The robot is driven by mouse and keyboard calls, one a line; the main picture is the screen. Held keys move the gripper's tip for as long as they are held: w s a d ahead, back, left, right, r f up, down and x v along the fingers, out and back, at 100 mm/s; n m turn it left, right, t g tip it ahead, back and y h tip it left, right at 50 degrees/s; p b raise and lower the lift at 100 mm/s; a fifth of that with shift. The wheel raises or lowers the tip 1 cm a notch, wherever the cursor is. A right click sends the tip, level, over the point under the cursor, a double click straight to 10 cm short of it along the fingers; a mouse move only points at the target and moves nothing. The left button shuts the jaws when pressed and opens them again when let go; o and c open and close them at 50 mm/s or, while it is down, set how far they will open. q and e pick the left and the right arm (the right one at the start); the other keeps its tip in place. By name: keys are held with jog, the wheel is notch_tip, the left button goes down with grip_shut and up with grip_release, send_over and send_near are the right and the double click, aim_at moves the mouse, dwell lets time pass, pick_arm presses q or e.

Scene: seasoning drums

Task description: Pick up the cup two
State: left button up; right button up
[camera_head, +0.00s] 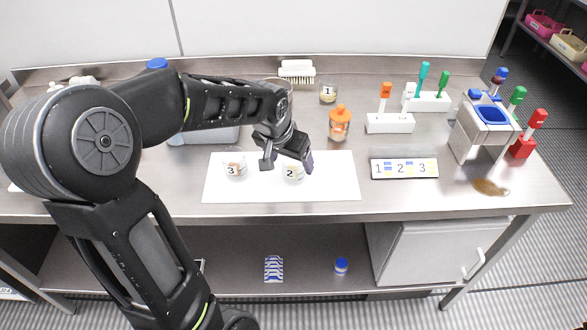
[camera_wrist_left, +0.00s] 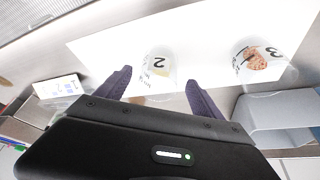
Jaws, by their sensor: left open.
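Cup two (camera_head: 291,174) is a small clear cup marked 2, standing on a white mat (camera_head: 333,190) on the steel table. My left gripper (camera_head: 287,166) is open just above and around it, hiding part of its top. In the left wrist view, cup two (camera_wrist_left: 158,66) shows between and beyond the two dark fingertips (camera_wrist_left: 160,78), which look apart from it. Cup three (camera_head: 234,170), with brown contents, stands on the same mat to the left, and also shows in the left wrist view (camera_wrist_left: 255,60). My right gripper is not seen.
Cup one (camera_head: 328,93) stands farther back. A grey bin (camera_wrist_left: 280,115) is near the right finger. The mat's right part is bare.

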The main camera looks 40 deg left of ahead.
pick_arm(q)
jog(key=x, duration=0.3)
jog(key=shift+w+f, duration=0.15)
jog(key=shift+f, duration=0.2)
jog(key=shift+d, duration=0.1)
jog(key=shift+c, duration=0.3)
jog(key=c, duration=1.4)
